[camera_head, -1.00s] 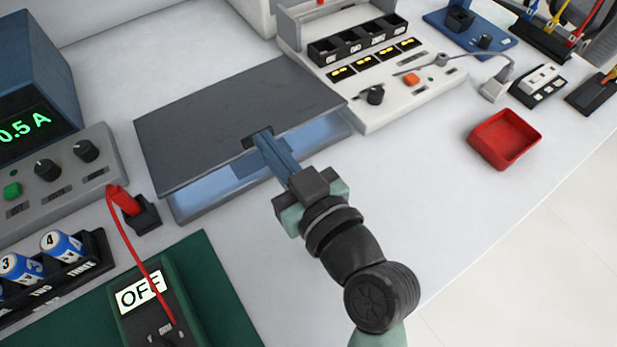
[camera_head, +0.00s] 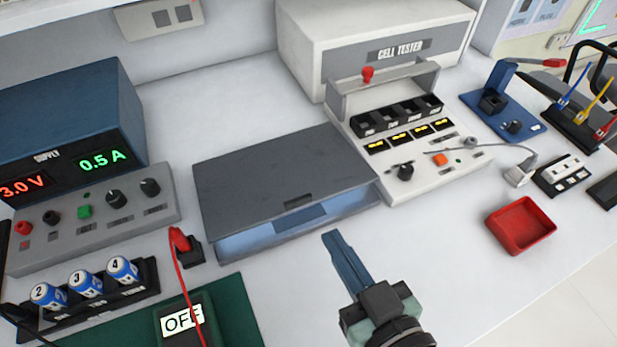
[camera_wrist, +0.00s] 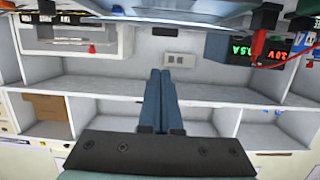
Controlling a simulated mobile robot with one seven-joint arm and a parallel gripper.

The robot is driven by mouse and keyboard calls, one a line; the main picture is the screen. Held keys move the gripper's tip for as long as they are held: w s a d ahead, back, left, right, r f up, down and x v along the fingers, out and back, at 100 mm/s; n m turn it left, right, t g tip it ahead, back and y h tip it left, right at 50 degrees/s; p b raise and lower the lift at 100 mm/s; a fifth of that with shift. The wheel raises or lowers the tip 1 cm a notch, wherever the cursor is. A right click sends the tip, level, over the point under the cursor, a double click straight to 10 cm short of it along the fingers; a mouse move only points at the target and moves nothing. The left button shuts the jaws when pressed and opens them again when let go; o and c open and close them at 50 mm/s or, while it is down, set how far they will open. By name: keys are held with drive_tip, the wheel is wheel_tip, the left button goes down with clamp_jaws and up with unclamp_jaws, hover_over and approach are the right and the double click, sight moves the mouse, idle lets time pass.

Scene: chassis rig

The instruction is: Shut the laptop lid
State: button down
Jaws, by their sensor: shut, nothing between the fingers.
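The laptop (camera_head: 285,180) sits on the bench in the middle of the head view. Its dark grey lid is tilted low over the base, and a gap at the front edge shows the bluish inside (camera_head: 300,218). A dark notch lies at the middle of the lid's front edge. My gripper (camera_head: 333,240) is in front of the laptop, to the lower right, apart from the lid. Its blue fingers are together and empty. In the wrist view my fingers (camera_wrist: 160,75) also look closed, pointing toward shelves; the laptop cannot be made out there.
A power supply (camera_head: 75,130) stands left of the laptop, with a battery holder (camera_head: 135,290) in front of it. A cell tester (camera_head: 400,185) stands close on the right. A red tray (camera_head: 522,226) lies further right.

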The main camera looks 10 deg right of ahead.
wheel_tip(320, 180, up, 5)
drive_tip(key=w+a+g+p, duration=0.1)
drive_tip(key=w+g+p, duration=0.1)
drive_tip(key=p, duration=0.9)
drive_tip(key=shift+h, duration=0.4)
drive_tip(key=shift+w+a+f, duration=0.45)
drive_tip(key=shift+w+f, duration=0.95)
drive_tip(key=shift+w+a+f, duration=0.5)
drive_tip(key=shift+w+f, duration=0.85)
drive_tip(key=shift+f, duration=0.05)
drive_tip(key=shift+w+a+f, duration=0.45)
drive_tip(key=shift+w+f, duration=0.95)
